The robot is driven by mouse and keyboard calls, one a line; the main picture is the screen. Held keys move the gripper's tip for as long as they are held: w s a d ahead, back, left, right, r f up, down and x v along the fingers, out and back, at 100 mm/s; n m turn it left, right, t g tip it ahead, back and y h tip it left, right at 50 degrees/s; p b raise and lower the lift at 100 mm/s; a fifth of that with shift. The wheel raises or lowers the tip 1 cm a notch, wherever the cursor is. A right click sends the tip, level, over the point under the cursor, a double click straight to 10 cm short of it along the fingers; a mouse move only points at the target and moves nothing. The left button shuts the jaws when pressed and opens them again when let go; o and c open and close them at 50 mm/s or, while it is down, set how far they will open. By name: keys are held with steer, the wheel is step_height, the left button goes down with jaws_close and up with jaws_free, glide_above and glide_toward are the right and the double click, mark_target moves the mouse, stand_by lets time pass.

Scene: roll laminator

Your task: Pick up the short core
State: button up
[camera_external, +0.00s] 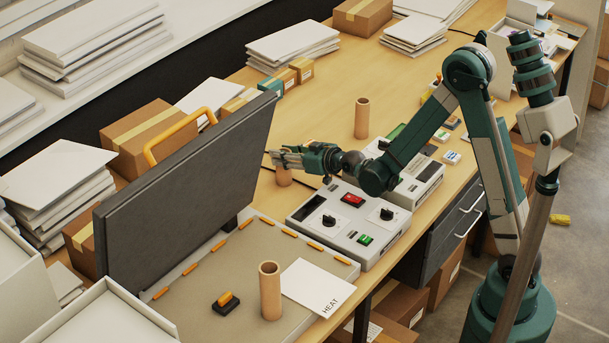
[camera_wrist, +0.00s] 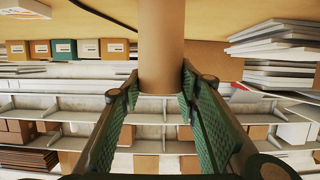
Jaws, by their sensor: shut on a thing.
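The short core (camera_external: 284,177) is a brown cardboard tube. It stands upright at the far end of my gripper (camera_external: 274,158), and its upper part is hidden by the fingers. In the wrist view the core (camera_wrist: 161,40) lies between the two green-padded fingers of my gripper (camera_wrist: 160,82), which are shut on it. Whether its lower end touches the table is hard to tell. A taller brown core (camera_external: 361,118) stands upright on the table behind my arm. Another core (camera_external: 270,292) stands on the press bed in front.
A raised dark press lid (camera_external: 190,190) with a yellow handle is left of my gripper. A control box (camera_external: 348,222) with knobs and buttons sits below my forearm. A white HEAT card (camera_external: 318,287) lies on the bed. Boxes and board stacks line the back.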

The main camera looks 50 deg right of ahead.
steer(key=shift+r, duration=0.1)
steer(key=shift+r+p, duration=0.85)
steer(key=shift+r, duration=4.05)
steer(key=shift+f, duration=0.1)
